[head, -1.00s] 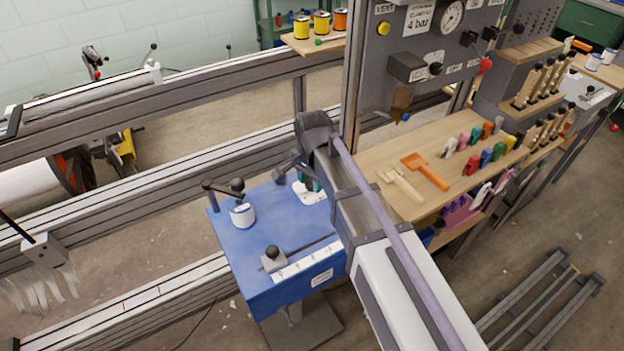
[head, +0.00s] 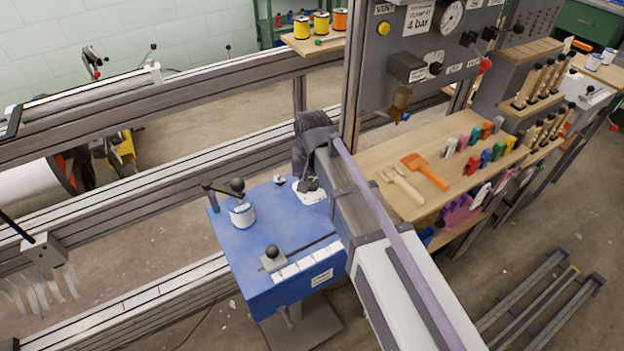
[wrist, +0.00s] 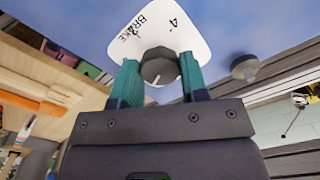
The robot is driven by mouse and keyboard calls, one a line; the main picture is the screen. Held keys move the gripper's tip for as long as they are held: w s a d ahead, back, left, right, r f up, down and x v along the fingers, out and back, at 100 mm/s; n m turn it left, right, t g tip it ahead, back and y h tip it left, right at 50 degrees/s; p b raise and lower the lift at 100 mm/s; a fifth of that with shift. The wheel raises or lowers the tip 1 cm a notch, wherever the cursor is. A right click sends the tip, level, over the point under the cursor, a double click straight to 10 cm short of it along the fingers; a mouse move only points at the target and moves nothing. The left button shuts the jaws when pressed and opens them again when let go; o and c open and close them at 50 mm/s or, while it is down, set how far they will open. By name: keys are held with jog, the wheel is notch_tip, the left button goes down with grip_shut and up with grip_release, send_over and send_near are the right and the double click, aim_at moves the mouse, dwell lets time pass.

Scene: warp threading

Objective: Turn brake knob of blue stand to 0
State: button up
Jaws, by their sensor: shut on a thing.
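The blue stand (head: 228,262) is below my arm in the head view, with a white brake plate (head: 312,198) on its top near the back right. In the wrist view the plate (wrist: 178,35) reads "BRAKE" and shows a 4 at its upper right. The round dark grey brake knob (wrist: 159,66) stands on it, with a pale mark near its lower edge. My gripper (wrist: 160,76) has its two teal fingers on either side of the knob, shut on it. The other dial digits are not clearly readable. My wrist hides the knob in the head view.
A wooden shelf (head: 440,205) with tools is at right. Metal loom rails (head: 120,185) run behind.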

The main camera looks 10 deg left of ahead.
aim_at(312, 182)
jog(key=n, duration=1.2)
jog(key=shift+n, duration=0.4)
dwell(0.3)
jog(key=o, duration=0.9)
notch_tip(312, 182, up, 11)
jog(key=p, duration=1)
jog(key=shift+f+p, duration=0.1)
jog(key=shift+p, duration=0.3)
